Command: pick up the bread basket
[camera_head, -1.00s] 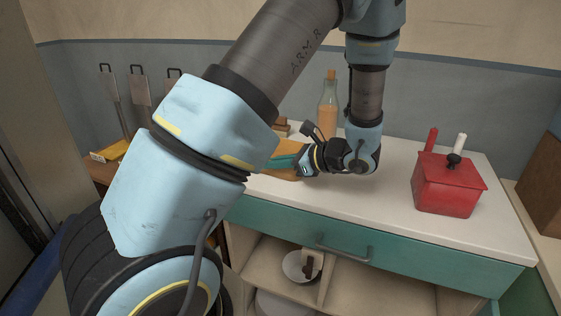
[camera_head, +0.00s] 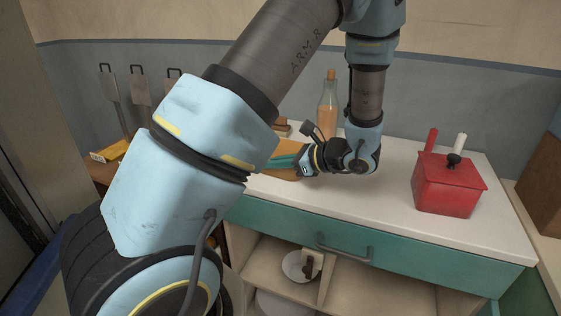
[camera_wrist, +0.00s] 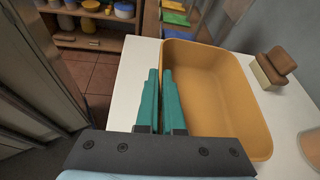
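The bread basket is an orange-yellow, open-topped, empty tub. It fills the right half of the wrist view (camera_wrist: 215,85). In the head view only a small part of the basket (camera_head: 286,174) shows behind my arm, on the white counter. My gripper (camera_wrist: 160,72) has two teal fingers set close together at the basket's left wall, one outside and one inside the rim. They appear shut on that wall. My gripper (camera_head: 284,160) is partly hidden by my forearm in the head view. The basket appears to rest on the counter.
A bottle with orange contents (camera_head: 328,108) stands behind my wrist. A red box (camera_head: 447,187) with a black knob stands at the right of the counter. Brown blocks (camera_wrist: 272,68) lie beside the basket. The counter's middle right is clear.

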